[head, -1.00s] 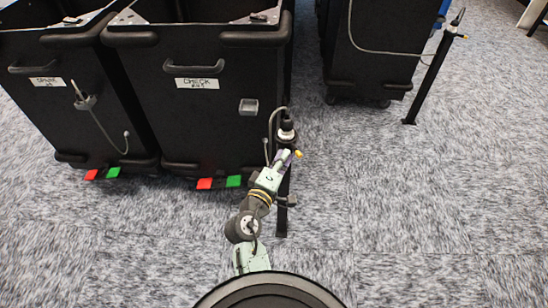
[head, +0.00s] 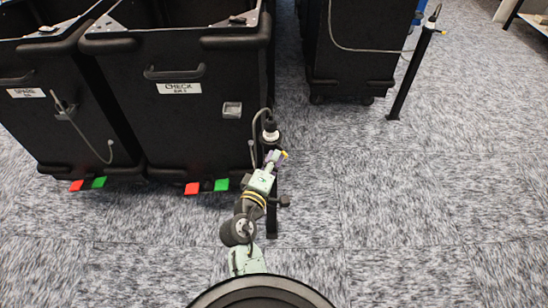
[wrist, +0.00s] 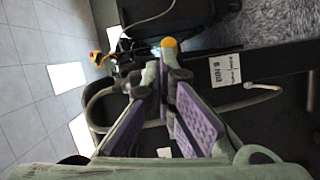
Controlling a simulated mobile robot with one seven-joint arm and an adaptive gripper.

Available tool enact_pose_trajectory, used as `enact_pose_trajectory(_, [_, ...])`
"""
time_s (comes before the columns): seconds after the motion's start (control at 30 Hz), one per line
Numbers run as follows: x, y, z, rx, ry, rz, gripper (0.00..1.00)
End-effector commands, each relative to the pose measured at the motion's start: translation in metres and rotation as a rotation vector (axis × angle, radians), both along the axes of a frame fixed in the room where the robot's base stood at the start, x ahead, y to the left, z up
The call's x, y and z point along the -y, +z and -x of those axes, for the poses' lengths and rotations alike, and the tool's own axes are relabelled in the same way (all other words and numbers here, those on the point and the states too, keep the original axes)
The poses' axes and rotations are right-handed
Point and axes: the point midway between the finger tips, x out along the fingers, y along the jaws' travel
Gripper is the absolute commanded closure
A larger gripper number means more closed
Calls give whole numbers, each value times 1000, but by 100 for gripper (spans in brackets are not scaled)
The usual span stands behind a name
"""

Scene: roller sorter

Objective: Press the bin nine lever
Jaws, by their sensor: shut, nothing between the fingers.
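A black post (head: 272,210) stands by the right front corner of the CHECK bin, with a black and white device (head: 270,130) on top. A small yellow tip, which looks like a lever end, shows beside my gripper (head: 277,157) near the post's upper part. In the wrist view, a yellow knob (wrist: 168,42) sits just beyond the tips of my gripper (wrist: 160,72); I cannot tell whether they touch. My purple-padded fingers meet at the tips, shut and empty. A white label (wrist: 233,73) lies to the right, its text hard to read.
The black CHECK bin (head: 190,110) and a second bin (head: 35,125) stand on the left. Red and green pedals (head: 205,187) lie at their base. Another post (head: 412,80) and bin (head: 350,70) stand at the back right. The carpet (head: 420,220) at right is clear.

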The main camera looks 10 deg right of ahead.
Motion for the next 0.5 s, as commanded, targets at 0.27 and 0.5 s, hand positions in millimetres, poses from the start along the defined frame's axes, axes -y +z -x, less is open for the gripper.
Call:
enact_pose_trajectory(0.27, [3, 28, 0, 8, -8, 0, 100])
enact_pose_trajectory(0.5, [1, 75, 0, 6, -3, -2, 100])
